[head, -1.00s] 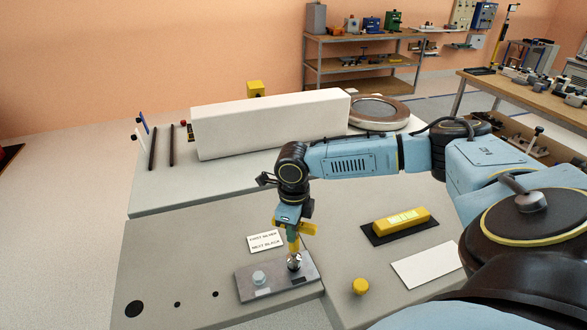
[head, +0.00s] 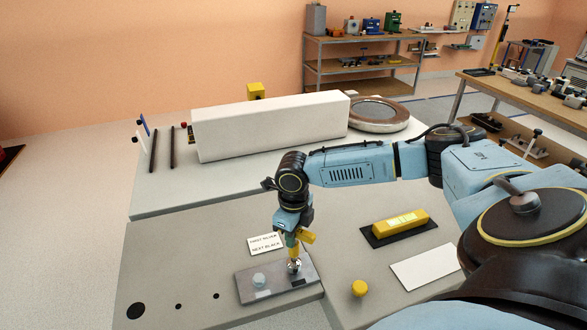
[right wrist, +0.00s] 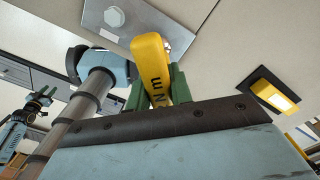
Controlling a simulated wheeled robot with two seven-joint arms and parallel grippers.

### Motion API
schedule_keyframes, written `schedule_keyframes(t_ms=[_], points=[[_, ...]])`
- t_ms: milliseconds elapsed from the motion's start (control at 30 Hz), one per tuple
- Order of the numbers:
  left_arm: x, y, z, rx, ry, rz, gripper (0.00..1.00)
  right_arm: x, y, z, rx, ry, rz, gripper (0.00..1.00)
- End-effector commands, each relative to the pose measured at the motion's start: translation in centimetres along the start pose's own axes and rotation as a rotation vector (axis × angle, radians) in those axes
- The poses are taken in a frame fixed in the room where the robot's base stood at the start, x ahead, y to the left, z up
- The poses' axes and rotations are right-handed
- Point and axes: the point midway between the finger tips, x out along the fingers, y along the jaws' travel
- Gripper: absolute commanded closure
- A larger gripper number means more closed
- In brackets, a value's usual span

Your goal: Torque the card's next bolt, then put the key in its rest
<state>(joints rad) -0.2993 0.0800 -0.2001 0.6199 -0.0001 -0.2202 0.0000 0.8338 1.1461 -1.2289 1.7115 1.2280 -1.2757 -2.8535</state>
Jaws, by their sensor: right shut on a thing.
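The white card (head: 265,243) reads "FIRST SILVER / NEXT BLACK" and lies behind a grey metal plate (head: 270,291). A silver bolt head (head: 258,280) stands at the plate's left; it also shows in the right wrist view (right wrist: 114,17). My right gripper (head: 291,236) is shut on the yellow key (right wrist: 152,62), marked "N m", between its green fingers. The key points down, its silver end (head: 294,266) at the plate's right part. The bolt under it is hidden, so its colour cannot be told. My left gripper (right wrist: 43,97) shows small in the right wrist view, seemingly open.
A yellow block with a lit display (head: 401,223) lies on a black pad (head: 375,238) at right. A white sheet (head: 426,266) and a yellow knob (head: 359,288) are nearer. A long white box (head: 270,124) stands behind. Dark holes (head: 135,310) lie at front left.

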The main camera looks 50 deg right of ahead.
Motion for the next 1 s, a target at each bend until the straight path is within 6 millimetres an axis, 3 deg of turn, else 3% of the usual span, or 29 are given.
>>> schedule_keyframes(t_ms=[33, 200, 367, 733, 1000], points=[[-1.6, 0.0, -0.1, 0.000, 0.000, 0.000, 0.64, -0.6, 0.2, -0.1, 0.069, 0.004, 0.005, 1.00], [-3.8, -0.1, -0.3, 0.000, 0.000, 0.000, 0.64, -0.4, 0.2, -0.1, 0.305, 0.003, 0.004, 1.00], [-4.4, -0.1, -0.4, 0.000, -0.001, 0.000, 0.64, -0.1, 0.1, 0.0, 0.424, 0.001, 0.002, 1.00], [-4.8, -0.1, -0.4, 0.000, -0.001, 0.000, 0.64, 0.0, 0.1, 0.0, 0.472, 0.001, 0.002, 1.00], [-8.3, -0.1, -0.7, 0.000, -0.001, 0.000, 0.64, -0.2, 0.1, -0.1, 0.845, 0.003, 0.002, 1.00]])
